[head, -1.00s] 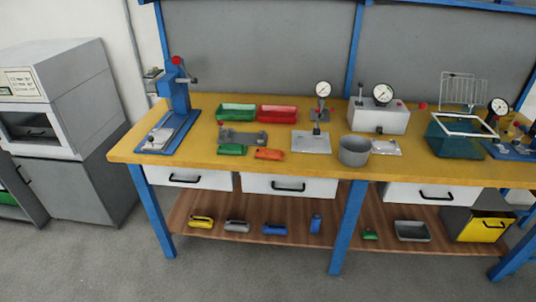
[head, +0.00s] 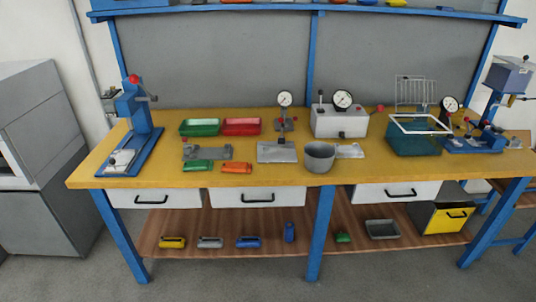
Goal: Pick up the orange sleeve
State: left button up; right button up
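The orange sleeve (head: 237,167) is a small orange piece lying on the yellow workbench (head: 380,175) near its front edge, in the head view. A similar green piece (head: 198,166) lies just to its left. A grey metal fixture (head: 207,152) sits right behind both. Neither of my grippers shows in the head view.
A green tray (head: 199,127) and a red tray (head: 241,126) stand behind. A blue press (head: 140,120) stands left. A flat grey plate (head: 277,152) and a grey bowl (head: 319,156) are to the right. White drawers (head: 257,197) hang below the bench top.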

aim_at(242, 166)
jog(key=i+j+z, duration=0.2)
jog(key=i+z, duration=0.15)
jog(key=i+j+z, duration=0.7)
jog(key=j, duration=0.05)
